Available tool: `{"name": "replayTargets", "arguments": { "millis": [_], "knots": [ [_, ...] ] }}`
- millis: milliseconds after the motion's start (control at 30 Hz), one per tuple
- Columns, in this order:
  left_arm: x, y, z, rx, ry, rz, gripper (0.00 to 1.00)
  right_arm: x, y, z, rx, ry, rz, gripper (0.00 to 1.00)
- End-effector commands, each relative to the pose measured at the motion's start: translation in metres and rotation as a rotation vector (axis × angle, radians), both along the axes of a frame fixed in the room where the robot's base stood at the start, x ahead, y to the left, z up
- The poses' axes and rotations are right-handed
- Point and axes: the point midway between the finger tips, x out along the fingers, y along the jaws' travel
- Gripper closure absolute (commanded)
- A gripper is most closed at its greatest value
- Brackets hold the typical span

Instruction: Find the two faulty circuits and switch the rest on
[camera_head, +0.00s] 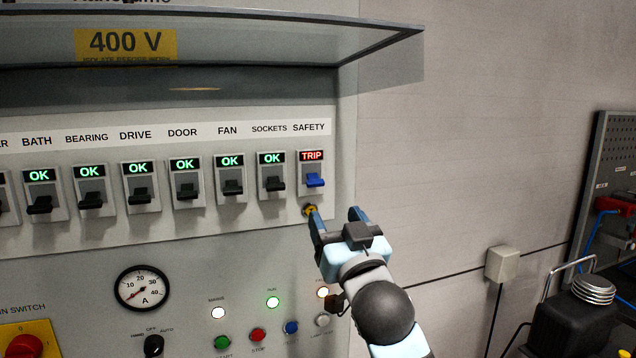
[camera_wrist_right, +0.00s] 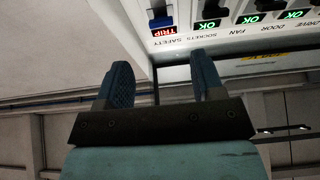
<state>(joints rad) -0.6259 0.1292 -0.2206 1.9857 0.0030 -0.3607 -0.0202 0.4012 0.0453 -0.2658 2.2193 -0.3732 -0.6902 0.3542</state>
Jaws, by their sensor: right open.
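A row of labelled breakers runs across the grey panel. The BATH (camera_head: 40,189), BEARING (camera_head: 90,187), DRIVE (camera_head: 141,186), DOOR (camera_head: 186,181), FAN (camera_head: 229,177) and SOCKETS (camera_head: 271,173) breakers have black levers and green OK displays. The SAFETY breaker (camera_head: 312,172) at the right end has a blue lever and a red TRIP display. It also shows at the top of the right wrist view (camera_wrist_right: 163,28). My right gripper (camera_head: 334,211) is open and empty, just below SAFETY. Its left finger overlaps a small yellow-and-black part. My left gripper is out of view.
A raised clear cover (camera_head: 385,42) juts out above the breakers. Below are an ammeter (camera_head: 141,288), several lamps and buttons, and a red main switch (camera_head: 24,346). A tool board (camera_head: 604,150) and black case (camera_head: 575,325) stand at far right.

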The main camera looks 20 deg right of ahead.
Motion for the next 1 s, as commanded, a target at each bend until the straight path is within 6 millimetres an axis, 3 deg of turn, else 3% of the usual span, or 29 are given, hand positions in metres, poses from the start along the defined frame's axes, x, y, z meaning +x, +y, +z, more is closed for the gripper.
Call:
{"name": "replayTargets", "arguments": {
  "millis": [200,400,833,867,1000],
  "knots": [
    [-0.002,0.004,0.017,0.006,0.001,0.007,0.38,0.044,0.001,0.022,-0.003,0.000,-0.001,0.38],
    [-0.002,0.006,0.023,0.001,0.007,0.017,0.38,0.071,0.002,0.031,-0.001,0.000,0.000,0.38],
    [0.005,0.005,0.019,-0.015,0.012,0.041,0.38,0.081,0.003,0.033,-0.001,0.000,0.000,0.38],
    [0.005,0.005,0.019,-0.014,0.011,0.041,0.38,0.081,0.003,0.033,-0.001,0.000,0.000,0.41],
    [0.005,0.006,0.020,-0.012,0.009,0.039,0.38,0.081,0.003,0.033,-0.001,0.000,0.000,0.73]
  ]
}}
